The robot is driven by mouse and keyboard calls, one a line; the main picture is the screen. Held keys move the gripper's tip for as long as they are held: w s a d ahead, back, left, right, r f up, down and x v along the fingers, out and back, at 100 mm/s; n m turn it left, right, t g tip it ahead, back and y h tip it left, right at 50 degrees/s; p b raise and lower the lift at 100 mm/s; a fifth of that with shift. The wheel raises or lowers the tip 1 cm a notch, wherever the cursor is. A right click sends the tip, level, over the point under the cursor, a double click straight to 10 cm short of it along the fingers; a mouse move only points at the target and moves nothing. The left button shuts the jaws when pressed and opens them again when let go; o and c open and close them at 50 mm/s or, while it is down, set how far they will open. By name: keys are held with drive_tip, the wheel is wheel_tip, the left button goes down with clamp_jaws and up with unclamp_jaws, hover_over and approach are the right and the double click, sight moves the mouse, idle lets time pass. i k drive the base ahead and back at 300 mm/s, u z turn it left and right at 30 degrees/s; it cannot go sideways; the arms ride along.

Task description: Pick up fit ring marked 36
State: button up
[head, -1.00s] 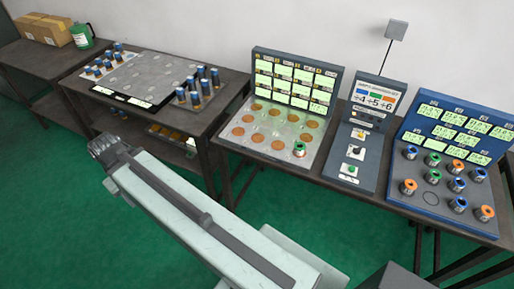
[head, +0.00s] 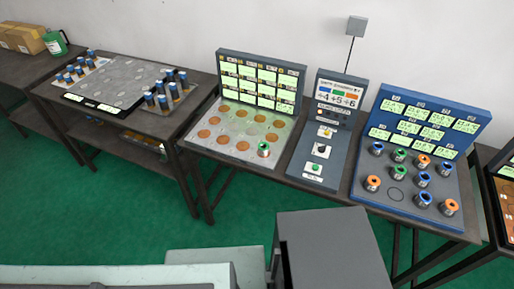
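Several metal rings with blue, green or orange tops stand on the blue panel stand (head: 362,192) at the right. Among them are a green ring (head: 399,155), a blue ring (head: 377,148), an orange ring (head: 373,183) and another orange ring (head: 449,207). An empty circle outline lies in the front row. One more green-topped ring (head: 263,149) stands at the front right corner of the grey plate with copper discs. The number marks are too small to read, so I cannot tell which ring is 36. My gripper is out of view; only part of my arm shows along the bottom.
A grey control panel (head: 318,145) with knobs stands between the disc plate (head: 205,147) and the blue stand. A left table holds blue-topped cylinders (head: 178,90) and a grey disc board (head: 108,88). Another table edge shows at far right.

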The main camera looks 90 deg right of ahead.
sight(263, 148)
drive_tip(key=z, duration=0.05)
drive_tip(key=k, duration=1.55)
drive_tip(key=u, duration=0.25)
